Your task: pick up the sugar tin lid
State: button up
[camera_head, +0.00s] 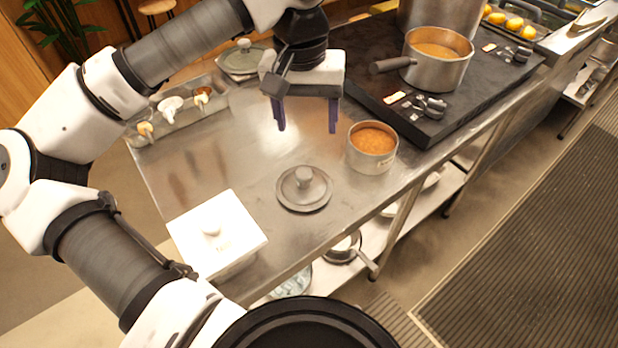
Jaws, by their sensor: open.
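A round grey metal lid (304,190) with a knob lies flat on the steel counter. An open round tin (371,158) with orange-brown contents stands behind and to the right of it. A white square container with a knobbed lid on it (228,221) stands at the counter's front left. My gripper (307,128) is open and empty, fingers pointing down. In the picture it is above the round lid and left of the open tin, touching neither.
A tray of small bowls (180,112) and a lidded dish (243,60) stand at the back left. The counter's middle left is clear.

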aim_at(303, 172)
jog(key=shift+y, duration=0.3)
jog(key=f, duration=0.3)
jog(key=f+p, duration=0.1)
jog(key=f, duration=0.2)
jog(key=a+f, duration=0.1)
jog(key=f, duration=0.1)
jog(key=shift+w+f, duration=0.15)
jog(key=shift+f, duration=0.25)
jog(key=shift+d+f+p, duration=0.15)
jog(key=shift+f+p, duration=0.45)
jog(key=f, duration=0.2)
jog(key=f+p, duration=0.1)
jog(key=f, duration=0.1)
jog(key=shift+s+f, duration=0.1)
jog(key=shift+s, duration=0.15)
jog(key=shift+c, duration=0.4)
jog(key=c, duration=1.1)
